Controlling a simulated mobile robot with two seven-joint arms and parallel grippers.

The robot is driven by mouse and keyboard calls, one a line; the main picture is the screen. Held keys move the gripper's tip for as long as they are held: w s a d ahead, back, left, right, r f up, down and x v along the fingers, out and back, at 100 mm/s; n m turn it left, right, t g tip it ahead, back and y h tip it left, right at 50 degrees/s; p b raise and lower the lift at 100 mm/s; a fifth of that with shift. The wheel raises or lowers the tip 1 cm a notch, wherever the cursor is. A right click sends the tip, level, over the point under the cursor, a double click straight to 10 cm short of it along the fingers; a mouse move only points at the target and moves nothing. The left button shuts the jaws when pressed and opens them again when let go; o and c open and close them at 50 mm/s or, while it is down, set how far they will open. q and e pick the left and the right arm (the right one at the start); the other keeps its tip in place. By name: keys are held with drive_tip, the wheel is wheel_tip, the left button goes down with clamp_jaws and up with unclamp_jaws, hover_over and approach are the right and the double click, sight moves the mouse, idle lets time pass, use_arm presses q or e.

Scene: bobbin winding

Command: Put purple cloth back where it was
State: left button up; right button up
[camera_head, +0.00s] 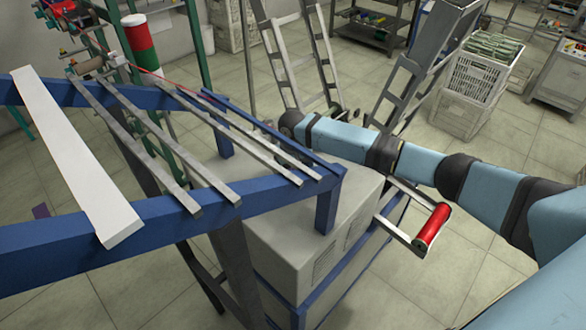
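A small dark purple patch (41,211) lies at the far left, low down beyond the blue frame. It is too small to tell for sure that it is the purple cloth. My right arm comes in from the right and reaches to the middle of the view, above the grey box. It ends at a dark rounded joint, and no gripper fingers show there. My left arm and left gripper are not in the view.
A blue frame (160,220) with metal bars and a white board (75,155) fills the left. Below it stands a grey box (290,255). A red roller (432,226) sticks out beside my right arm. Crates (478,75) and shelves stand behind; the floor at lower right is clear.

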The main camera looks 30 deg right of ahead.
sight(293, 170)
drive_tip(key=shift+r, duration=0.1)
wheel_tip(293, 170, up, 12)
drive_tip(key=b, duration=0.2)
idle(0.4)
drive_tip(key=shift+r, duration=0.1)
